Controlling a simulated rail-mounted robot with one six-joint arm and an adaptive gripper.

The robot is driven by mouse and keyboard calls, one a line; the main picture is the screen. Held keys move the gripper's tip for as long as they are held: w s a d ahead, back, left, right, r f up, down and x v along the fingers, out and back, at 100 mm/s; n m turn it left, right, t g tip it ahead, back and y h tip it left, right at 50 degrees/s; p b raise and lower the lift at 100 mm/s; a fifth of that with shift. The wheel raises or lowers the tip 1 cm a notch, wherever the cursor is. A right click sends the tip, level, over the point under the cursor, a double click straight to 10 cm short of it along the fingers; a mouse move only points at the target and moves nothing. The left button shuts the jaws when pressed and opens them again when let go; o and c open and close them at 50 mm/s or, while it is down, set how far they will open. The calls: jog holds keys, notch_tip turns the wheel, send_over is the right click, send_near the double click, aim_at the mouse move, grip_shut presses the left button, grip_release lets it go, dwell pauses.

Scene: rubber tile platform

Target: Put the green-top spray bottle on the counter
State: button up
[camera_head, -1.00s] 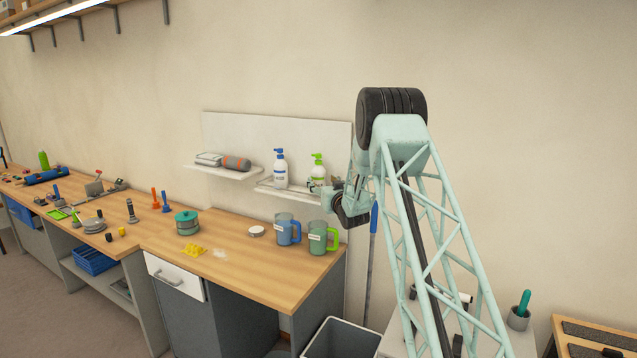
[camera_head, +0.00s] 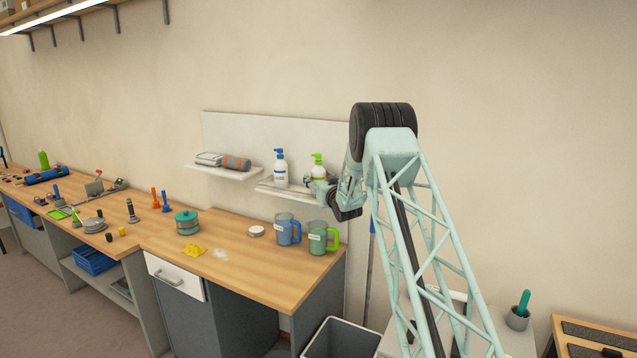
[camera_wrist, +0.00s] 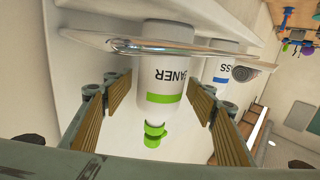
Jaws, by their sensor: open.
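The green-top spray bottle (camera_head: 318,171) is white with a green pump top and stands on the right wall shelf, partly hidden by my gripper in the head view. The wrist view shows it upside down (camera_wrist: 167,92), with a green band and part of a label reading "ANER". My gripper (camera_wrist: 160,98) is open, with one finger on each side of the bottle and visible gaps between. In the head view my gripper (camera_head: 322,188) is at the bottle's lower right. The wooden counter (camera_head: 240,272) lies below the shelf.
A blue-top white bottle (camera_head: 281,169) stands close to the left on the same shelf (camera_head: 264,187). A blue mug (camera_head: 288,230) and a green mug (camera_head: 317,238) occupy the counter's right end. The counter's front middle is clear. A bin (camera_head: 342,340) stands below.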

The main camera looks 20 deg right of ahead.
aim_at(320, 171)
dwell(0.3)
jog(key=shift+r, duration=0.1)
jog(key=c, duration=1.3)
jog(key=shift+r, duration=1.75)
jog(key=s+a, duration=0.1)
jog(key=s, duration=0.4)
jog(key=s+a+r, duration=0.1)
jog(key=s+a, duration=0.1)
jog(key=s, duration=0.3)
jog(key=s+a, duration=0.1)
jog(key=s, duration=0.4)
jog(key=shift+s+a+r+b, duration=0.15)
jog(key=shift+a+r+b, duration=0.1)
jog(key=shift+b, duration=0.15)
